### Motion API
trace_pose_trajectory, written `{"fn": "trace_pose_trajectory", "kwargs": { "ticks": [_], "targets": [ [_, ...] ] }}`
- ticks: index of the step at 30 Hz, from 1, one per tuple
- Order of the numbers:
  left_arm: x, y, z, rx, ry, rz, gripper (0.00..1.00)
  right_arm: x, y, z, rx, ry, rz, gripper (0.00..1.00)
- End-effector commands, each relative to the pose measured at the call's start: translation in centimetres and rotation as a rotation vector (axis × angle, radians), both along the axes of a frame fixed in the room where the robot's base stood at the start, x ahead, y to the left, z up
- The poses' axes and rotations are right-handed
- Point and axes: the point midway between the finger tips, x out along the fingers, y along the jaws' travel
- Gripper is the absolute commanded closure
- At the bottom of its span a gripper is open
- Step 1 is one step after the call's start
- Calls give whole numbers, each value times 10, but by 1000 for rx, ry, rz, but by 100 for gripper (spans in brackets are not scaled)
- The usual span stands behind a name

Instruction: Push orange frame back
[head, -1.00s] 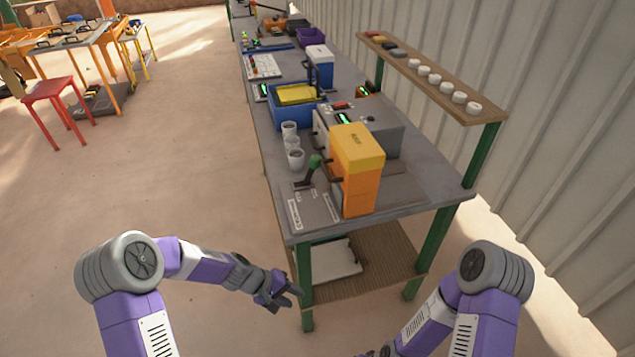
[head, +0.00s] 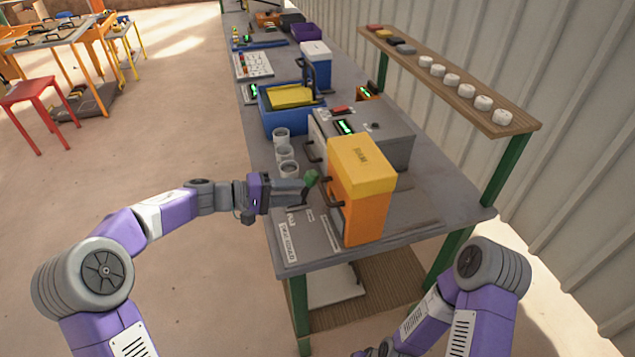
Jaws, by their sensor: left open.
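The orange frame (head: 366,212), a tall block with a yellow top, stands upright at the near end of the grey workbench in the head view. A dark handle sits on its left side. My left gripper (head: 306,190) is open above the bench, just left of the frame and at the green-knobbed lever (head: 311,178). I cannot tell whether its fingers touch the lever or the handle. The gripper partly hides the lever. My right arm is low at the bottom right, and its fingers are not clearly visible.
A grey machine (head: 390,138) with a green display stands behind the frame. Several grey cups (head: 284,152) stand left of it, near a blue bin (head: 284,118). A wooden shelf (head: 460,92) with white pucks runs along the right. Bare bench (head: 450,205) lies right of the frame.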

Motion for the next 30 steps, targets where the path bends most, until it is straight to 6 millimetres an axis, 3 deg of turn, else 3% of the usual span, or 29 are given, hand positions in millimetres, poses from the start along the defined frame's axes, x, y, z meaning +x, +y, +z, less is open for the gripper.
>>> {"fn": "trace_pose_trajectory", "kwargs": {
  "ticks": [6, 12, 23, 30],
  "targets": [
    [10, -35, -9, 0, 1, -6, 60, -1, 0, -6, 0, 2, 0, 60],
    [17, -57, -14, 0, 2, -3, 60, 0, 0, -9, 0, 1, -1, 60],
    [20, -62, -15, 1, 1, -1, 60, 0, 0, -9, 0, 1, 0, 60],
    [19, -62, -15, 2, 2, -1, 95, 0, 0, -9, 0, 1, 0, 60]
  ]
}}
